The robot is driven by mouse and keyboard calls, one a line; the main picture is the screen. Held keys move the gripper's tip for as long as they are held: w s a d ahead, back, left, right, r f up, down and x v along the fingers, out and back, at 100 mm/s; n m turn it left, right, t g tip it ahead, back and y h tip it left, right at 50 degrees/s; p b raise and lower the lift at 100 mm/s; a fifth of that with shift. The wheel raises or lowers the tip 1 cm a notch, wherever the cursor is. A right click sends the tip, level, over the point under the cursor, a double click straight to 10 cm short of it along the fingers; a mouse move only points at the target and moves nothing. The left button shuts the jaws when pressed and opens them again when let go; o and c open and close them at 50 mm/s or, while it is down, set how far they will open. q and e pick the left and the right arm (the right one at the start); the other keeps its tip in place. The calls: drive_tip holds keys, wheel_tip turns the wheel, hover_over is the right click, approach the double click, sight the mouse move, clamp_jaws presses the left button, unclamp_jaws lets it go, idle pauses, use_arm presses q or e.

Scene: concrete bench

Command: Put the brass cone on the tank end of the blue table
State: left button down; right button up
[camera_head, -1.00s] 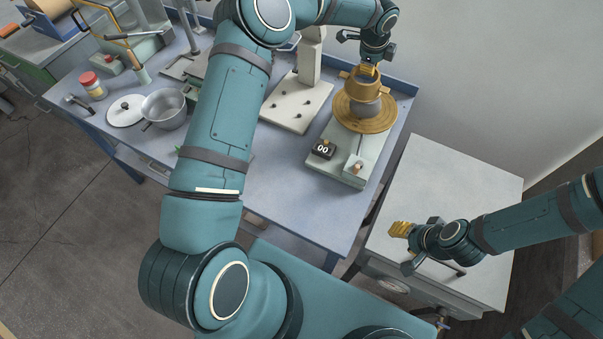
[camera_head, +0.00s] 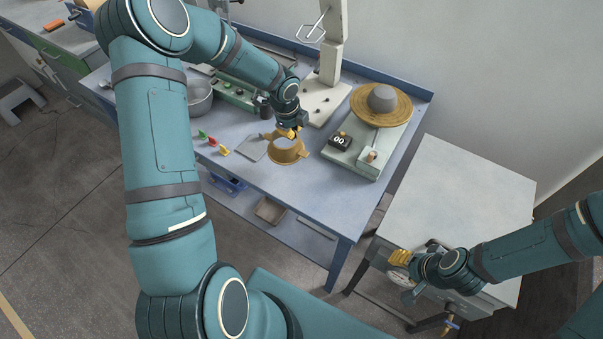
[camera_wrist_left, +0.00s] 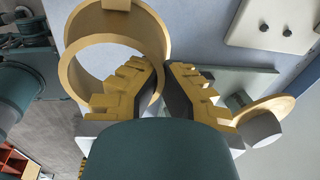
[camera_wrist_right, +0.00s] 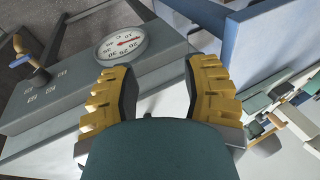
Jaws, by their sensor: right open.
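The brass cone (camera_head: 286,151), a hollow ring-like piece with side lugs, is over the front middle of the blue table (camera_head: 325,205). It looks low, but I cannot tell whether it touches the top. My left gripper (camera_head: 291,133) is at its far rim. In the left wrist view the cone (camera_wrist_left: 73,75) shows large, and the closely spaced fingers (camera_wrist_left: 164,80) appear shut on its wall. My right gripper (camera_head: 399,257) is open and empty beside the grey cabinet; its spread yellow fingers (camera_wrist_right: 160,95) show in the right wrist view.
A pale green scale (camera_head: 392,147) carries a brass disc (camera_head: 402,112) with a grey mound (camera_head: 383,98), right of the cone. Small coloured pieces (camera_head: 213,144) and a grey plate (camera_head: 254,147) lie left. A pot (camera_head: 199,98) stands farther left.

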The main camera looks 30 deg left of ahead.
use_arm(q)
wheel_tip(320, 180, down, 5)
drive_tip(key=shift+w+f+b, duration=0.1)
drive_tip(key=shift+f+b, duration=0.05)
drive_tip(key=shift+b, duration=0.15)
drive_tip(key=shift+f+b, duration=0.3)
drive_tip(key=shift+f, duration=1.65)
drive_tip(key=c, duration=1.1)
unclamp_jaws()
drive_tip(key=shift+c, duration=0.2)
drive_tip(key=shift+r, duration=0.15)
